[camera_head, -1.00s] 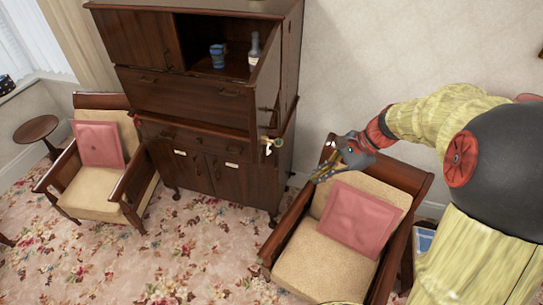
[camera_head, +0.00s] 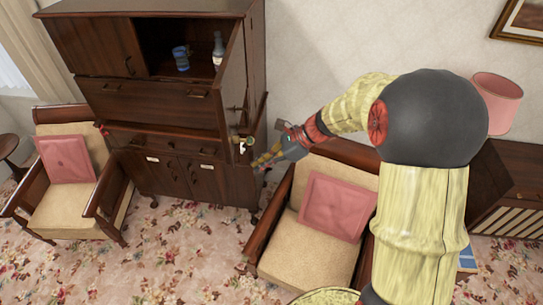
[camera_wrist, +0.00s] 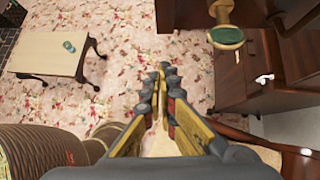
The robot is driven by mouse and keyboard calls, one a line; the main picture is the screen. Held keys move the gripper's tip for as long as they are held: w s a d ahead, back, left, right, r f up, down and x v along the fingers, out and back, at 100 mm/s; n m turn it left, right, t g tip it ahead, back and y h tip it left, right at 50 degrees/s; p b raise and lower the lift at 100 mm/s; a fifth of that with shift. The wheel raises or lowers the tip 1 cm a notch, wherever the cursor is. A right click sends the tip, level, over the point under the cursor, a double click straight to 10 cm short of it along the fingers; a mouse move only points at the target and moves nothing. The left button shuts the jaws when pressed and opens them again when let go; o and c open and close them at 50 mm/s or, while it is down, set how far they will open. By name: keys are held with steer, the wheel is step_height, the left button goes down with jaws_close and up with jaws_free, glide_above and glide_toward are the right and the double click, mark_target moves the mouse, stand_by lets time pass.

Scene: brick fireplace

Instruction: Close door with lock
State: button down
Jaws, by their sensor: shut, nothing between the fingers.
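The dark wooden cabinet (camera_head: 165,110) has an upper compartment standing open. Its door (camera_head: 236,82) is swung out at the right side and seen nearly edge-on.
A blue mug (camera_head: 181,58) and a bottle (camera_head: 218,50) stand inside the open compartment. An armchair with a pink cushion (camera_head: 332,204) is below my arm; another armchair (camera_head: 70,205) stands left of the cabinet. Flowered carpet (camera_head: 180,245) lies clear in front.

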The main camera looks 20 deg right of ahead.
steer(key=shift+w+a+f+p, duration=0.2)
steer(key=shift+w+a, duration=0.1)
steer(key=shift+a, duration=0.45)
steer(key=shift+w+a+f+p, duration=0.1)
steer(key=shift+w+a+p, duration=0.2)
steer(key=shift+a, duration=0.5)
steer(key=shift+w+a+f+p, duration=0.15)
steer(key=shift+w+a, duration=0.2)
steer(key=shift+a, duration=0.4)
